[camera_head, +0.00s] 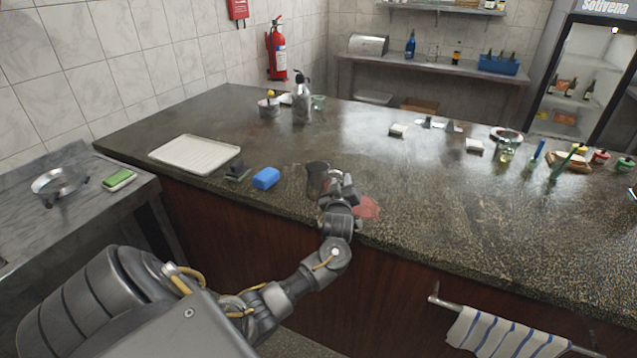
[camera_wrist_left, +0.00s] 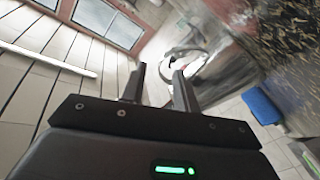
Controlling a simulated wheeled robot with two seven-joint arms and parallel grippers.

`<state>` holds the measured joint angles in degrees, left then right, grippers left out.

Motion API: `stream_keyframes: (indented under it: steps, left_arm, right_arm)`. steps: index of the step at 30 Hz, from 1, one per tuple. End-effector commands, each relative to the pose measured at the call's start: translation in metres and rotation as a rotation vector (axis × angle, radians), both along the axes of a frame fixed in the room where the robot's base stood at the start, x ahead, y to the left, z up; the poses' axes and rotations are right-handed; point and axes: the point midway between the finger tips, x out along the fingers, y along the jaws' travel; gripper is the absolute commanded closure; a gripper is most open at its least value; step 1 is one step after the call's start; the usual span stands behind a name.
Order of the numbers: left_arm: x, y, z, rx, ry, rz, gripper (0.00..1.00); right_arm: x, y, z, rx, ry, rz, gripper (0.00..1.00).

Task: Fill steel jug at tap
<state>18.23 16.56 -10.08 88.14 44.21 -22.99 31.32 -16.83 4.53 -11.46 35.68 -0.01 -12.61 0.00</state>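My left gripper (camera_head: 338,182) is over the front edge of the dark counter. In the left wrist view its two fingers (camera_wrist_left: 158,85) stand apart with a gap between them. A shiny steel vessel, apparently the jug (camera_wrist_left: 228,80), is just beyond the right finger, with a curved pale loop (camera_wrist_left: 190,50) near the fingertip. I cannot tell whether the finger touches the loop. In the head view a dark jug-like shape (camera_head: 316,177) stands beside the gripper, partly hidden by it. I cannot make out a tap. My right gripper is not in view.
A metal pan (camera_head: 60,182) is on the left side table. A striped towel (camera_head: 510,335) hangs on the front rail.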

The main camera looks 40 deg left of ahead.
Motion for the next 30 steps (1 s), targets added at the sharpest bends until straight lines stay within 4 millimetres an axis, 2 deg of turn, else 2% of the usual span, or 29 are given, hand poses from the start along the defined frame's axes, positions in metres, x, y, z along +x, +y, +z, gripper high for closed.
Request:
stream_keyframes:
  steps: [6, 16, 23, 30]
  left_arm:
    - [0.025, 0.02, 0.002, 0.002, 0.001, 0.0, 0.7]
    - [0.031, 0.023, 0.001, 0.0, 0.0, -0.001, 0.7]
    - [0.031, 0.023, 0.001, 0.0, 0.0, -0.001, 0.98]
    - [0.031, 0.023, 0.001, 0.0, 0.0, -0.001, 1.0]
  right_arm:
    - [-0.006, -0.001, 0.007, -0.001, 0.008, 0.0, 0.58]
    - [-0.007, -0.001, 0.007, -0.002, 0.009, 0.001, 0.58]
    - [-0.007, -0.001, 0.007, -0.002, 0.01, 0.001, 0.58]
    - [-0.007, -0.001, 0.007, -0.002, 0.01, 0.0, 0.58]
